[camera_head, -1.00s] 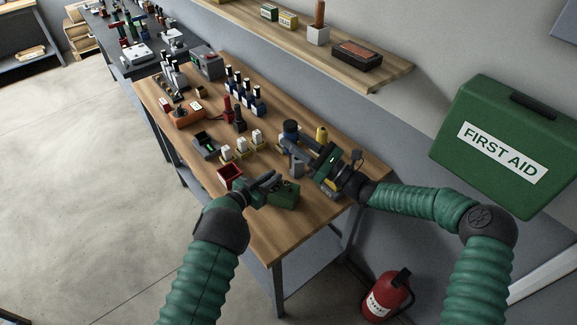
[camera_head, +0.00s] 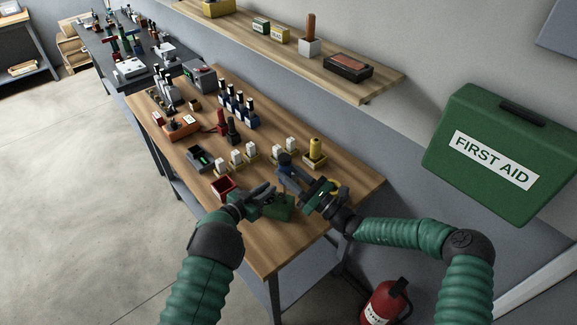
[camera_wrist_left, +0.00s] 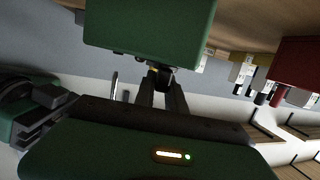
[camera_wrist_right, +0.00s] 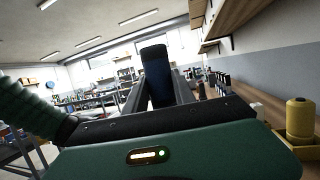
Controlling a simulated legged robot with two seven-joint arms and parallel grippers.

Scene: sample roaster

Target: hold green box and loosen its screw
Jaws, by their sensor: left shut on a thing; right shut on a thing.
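The green box (camera_head: 279,208) sits at the near end of the wooden bench. My left gripper (camera_head: 266,190) is shut on it; in the left wrist view the box (camera_wrist_left: 150,30) fills the top, with the fingers (camera_wrist_left: 162,90) reaching its edge. My right gripper (camera_head: 288,176) is shut on a tool with a dark blue handle (camera_head: 285,159), just behind the box. The handle (camera_wrist_right: 157,75) stands up between the fingers in the right wrist view. The screw is not clearly visible, and I cannot tell whether the tool touches the box.
A red open bin (camera_head: 223,188) stands left of the box. A yellow spool (camera_head: 315,149) stands behind my right gripper. White-capped bottles (camera_head: 237,158) and a dark tray (camera_head: 200,158) stand farther back. A wooden shelf (camera_head: 385,82) runs along the wall.

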